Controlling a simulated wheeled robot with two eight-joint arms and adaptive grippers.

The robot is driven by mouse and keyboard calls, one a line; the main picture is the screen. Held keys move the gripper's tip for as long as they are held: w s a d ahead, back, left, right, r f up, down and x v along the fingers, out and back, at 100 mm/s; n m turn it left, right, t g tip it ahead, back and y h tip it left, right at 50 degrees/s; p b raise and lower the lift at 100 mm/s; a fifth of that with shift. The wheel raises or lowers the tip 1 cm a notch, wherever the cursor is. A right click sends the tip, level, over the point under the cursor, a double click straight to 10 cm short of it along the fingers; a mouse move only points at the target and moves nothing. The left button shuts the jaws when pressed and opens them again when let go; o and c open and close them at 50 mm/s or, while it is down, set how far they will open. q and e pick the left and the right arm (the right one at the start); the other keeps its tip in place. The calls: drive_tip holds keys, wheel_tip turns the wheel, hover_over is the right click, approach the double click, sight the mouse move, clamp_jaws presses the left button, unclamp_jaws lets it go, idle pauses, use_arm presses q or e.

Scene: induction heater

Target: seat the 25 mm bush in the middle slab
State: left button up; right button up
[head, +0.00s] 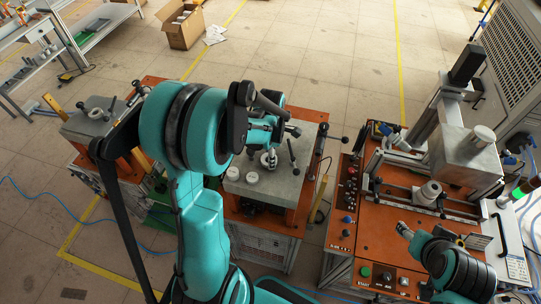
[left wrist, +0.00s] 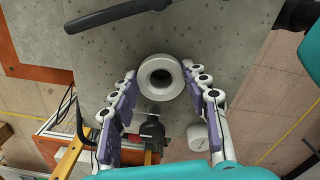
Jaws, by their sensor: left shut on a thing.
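The middle slab (head: 285,188) is a grey speckled block on an orange-topped stand. It fills much of the left wrist view (left wrist: 225,60). My left gripper (head: 268,158) is low over the slab. In the left wrist view its purple-padded fingers (left wrist: 160,74) are shut on a pale round bush (left wrist: 147,68) with a dark bore. The bush is upright, flange facing the camera. I cannot tell how far its lower end sits in the slab. My right gripper (head: 404,230) is over the right-hand orange bench; its jaw state is unclear.
Two white round pieces, one left (head: 232,173) and one right (head: 253,178), lie on the slab's front left. A dark handle (left wrist: 115,16) crosses the slab. A press rig (head: 465,155) stands on the right bench (head: 375,235). Another slab (head: 88,122) is at left.

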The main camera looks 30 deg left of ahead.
use_arm(q)
drive_tip(key=shift+f+b, duration=0.35)
drive_tip(key=shift+f, duration=0.1)
drive_tip(key=shift+r, duration=0.1)
drive_tip(key=o, duration=1.4)
drive_tip(key=shift+c, duration=0.2)
drive_tip(key=shift+r, duration=0.1)
wheel_tip(320, 180, up, 12)
drive_tip(key=shift+f, duration=0.2)
